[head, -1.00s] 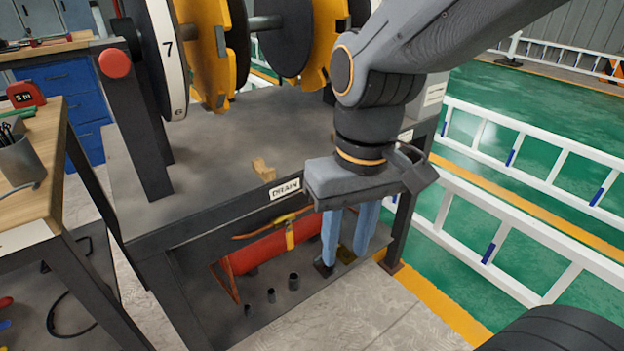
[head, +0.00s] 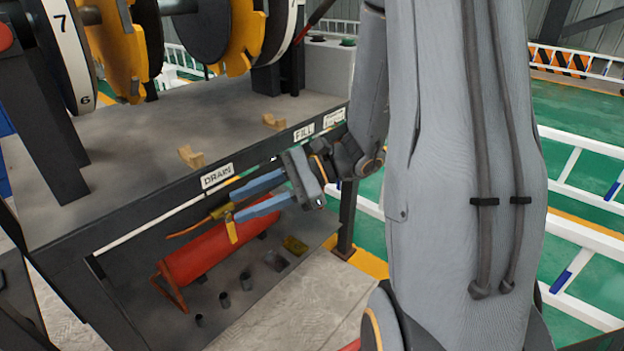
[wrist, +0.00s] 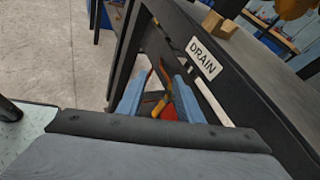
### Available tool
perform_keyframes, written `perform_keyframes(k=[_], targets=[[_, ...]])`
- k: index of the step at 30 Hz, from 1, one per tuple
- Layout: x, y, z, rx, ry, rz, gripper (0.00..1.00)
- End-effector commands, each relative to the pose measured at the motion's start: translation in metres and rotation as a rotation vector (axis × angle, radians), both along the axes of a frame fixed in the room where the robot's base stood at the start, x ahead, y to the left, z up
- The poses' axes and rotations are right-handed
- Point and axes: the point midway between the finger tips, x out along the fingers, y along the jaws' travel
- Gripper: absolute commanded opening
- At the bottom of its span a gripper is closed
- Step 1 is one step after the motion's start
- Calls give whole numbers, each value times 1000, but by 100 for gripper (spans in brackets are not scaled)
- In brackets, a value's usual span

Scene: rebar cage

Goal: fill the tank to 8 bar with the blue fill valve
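The red tank (head: 215,252) lies on the lower shelf of the bench; a bit of it shows in the wrist view (wrist: 169,114). A FILL label (head: 304,132) is on the bench's front edge, right of a DRAIN label (head: 217,176). A yellow lever (head: 232,229) hangs below and right of the DRAIN label. My gripper (head: 231,207) is open, its blue fingers pointing left, with the tips close to this lever. In the wrist view, yellow (wrist: 158,106) shows between the fingers; contact cannot be told. I see no blue fill valve and no pressure reading.
Several dark cups (head: 224,299) stand on the lower shelf. Wooden blocks (head: 190,157) and large wheels with yellow parts (head: 108,45) are on the bench top. A bench leg (head: 347,222) stands right of my gripper. White railings (head: 580,231) are at right.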

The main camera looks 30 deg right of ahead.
Motion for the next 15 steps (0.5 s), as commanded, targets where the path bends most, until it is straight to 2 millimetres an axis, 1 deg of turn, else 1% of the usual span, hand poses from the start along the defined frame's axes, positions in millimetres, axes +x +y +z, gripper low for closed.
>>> perform_keyframes(k=[1,2,3,5,6,8,9,12,15], targets=[[21,-30,-16,75,25,-138,33],[34,-48,-22,119,31,-218,33],[48,-73,-30,174,37,-323,33],[64,-113,-43,249,39,-471,33],[72,-139,-52,291,37,-564,33],[79,-176,-64,347,32,-688,33],[82,-197,-72,378,26,-757,33],[83,-240,-87,432,12,-892,33],[81,-263,-95,460,2,-966,33]])
